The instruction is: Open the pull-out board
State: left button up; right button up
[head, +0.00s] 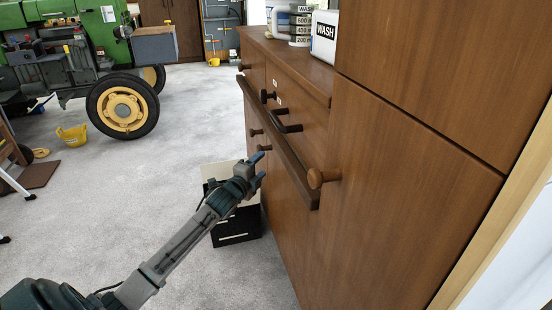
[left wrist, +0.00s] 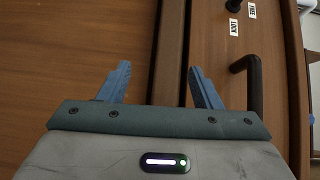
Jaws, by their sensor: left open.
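The pull-out board (head: 287,155) shows as a long dark-brown ledge across the front of the wooden cabinet. In the left wrist view the ledge (left wrist: 169,55) runs up and down the picture, between the two blue fingertips. My left gripper (head: 260,169) is open and empty, just off the cabinet front, to the left of and below the ledge's near half. It also shows in the left wrist view (left wrist: 157,85). A dark bar handle (head: 284,120) sits above the ledge; it also shows in the left wrist view (left wrist: 255,82). My right gripper is out of view.
A dark knob (left wrist: 236,6) is beside the labels FREE and LOCK. A round wooden knob (head: 322,178) sticks out near the ledge's near end. A black box (head: 238,228) stands on the floor behind my gripper. Grey floor (head: 130,220) is open to the left.

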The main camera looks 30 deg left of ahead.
aim_at(276, 148)
pick_arm(q)
jog(key=w, duration=0.6)
jog(key=w+r+b, duration=0.1)
jog(key=w, duration=0.2)
jog(key=shift+w+a+r, duration=0.1)
jog(key=shift+w+a, duration=0.2)
jog(key=shift+w, duration=0.05)
jog(key=shift+w+m, duration=0.3)
jog(key=shift+w, duration=0.3)
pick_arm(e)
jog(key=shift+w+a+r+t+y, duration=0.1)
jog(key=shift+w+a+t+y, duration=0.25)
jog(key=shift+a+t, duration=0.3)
pick_arm(q)
jog(key=shift+c, duration=0.2)
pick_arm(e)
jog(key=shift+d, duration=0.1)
